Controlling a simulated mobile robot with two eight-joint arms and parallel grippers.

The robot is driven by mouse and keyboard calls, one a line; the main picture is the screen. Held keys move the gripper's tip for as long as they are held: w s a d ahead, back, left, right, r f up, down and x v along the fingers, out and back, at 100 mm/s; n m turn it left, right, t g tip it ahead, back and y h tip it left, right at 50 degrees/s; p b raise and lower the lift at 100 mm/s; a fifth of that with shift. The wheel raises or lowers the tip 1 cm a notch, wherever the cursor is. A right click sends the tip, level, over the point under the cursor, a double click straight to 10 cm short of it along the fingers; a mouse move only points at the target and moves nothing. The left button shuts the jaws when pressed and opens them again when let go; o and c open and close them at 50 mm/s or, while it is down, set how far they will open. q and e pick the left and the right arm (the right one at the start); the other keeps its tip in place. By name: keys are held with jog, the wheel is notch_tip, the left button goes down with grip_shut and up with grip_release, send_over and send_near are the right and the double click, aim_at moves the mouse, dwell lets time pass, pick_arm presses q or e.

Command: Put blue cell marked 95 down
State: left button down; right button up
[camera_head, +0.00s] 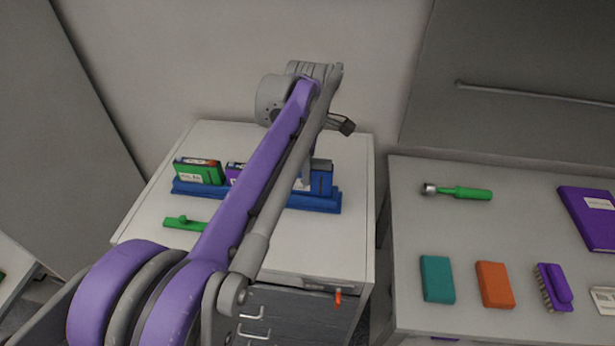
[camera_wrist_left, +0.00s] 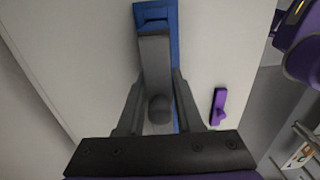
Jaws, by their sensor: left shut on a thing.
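The blue cell (camera_head: 322,180) stands upright at the right end of the blue rack (camera_head: 318,204), partly hidden by my left arm. Its white label is partly covered and I cannot read the number. My left gripper (camera_head: 304,176) reaches down onto this cell and is shut on it. I cannot tell whether the cell is fully seated in the rack. My right gripper is not in view.
A green cell (camera_head: 200,172) and a partly hidden purple cell (camera_head: 233,172) stand in the rack's left part. A green clip-like piece (camera_head: 184,224) lies in front on the white cabinet top (camera_head: 340,240). The right-hand table (camera_head: 450,230) holds a green-handled tool, blocks and a brush.

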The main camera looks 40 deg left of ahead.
pick_arm(q)
jog(key=shift+f, duration=1.2)
jog(key=shift+f, duration=0.2)
jog(key=c, duration=0.6)
grip_release()
jog(key=shift+o, duration=0.2)
jog(key=shift+r, duration=0.1)
jog(key=shift+r, duration=0.3)
notch_tip(320, 180, up, 12)
jog(key=shift+f+p, duration=0.2)
jog(key=shift+p, duration=0.3)
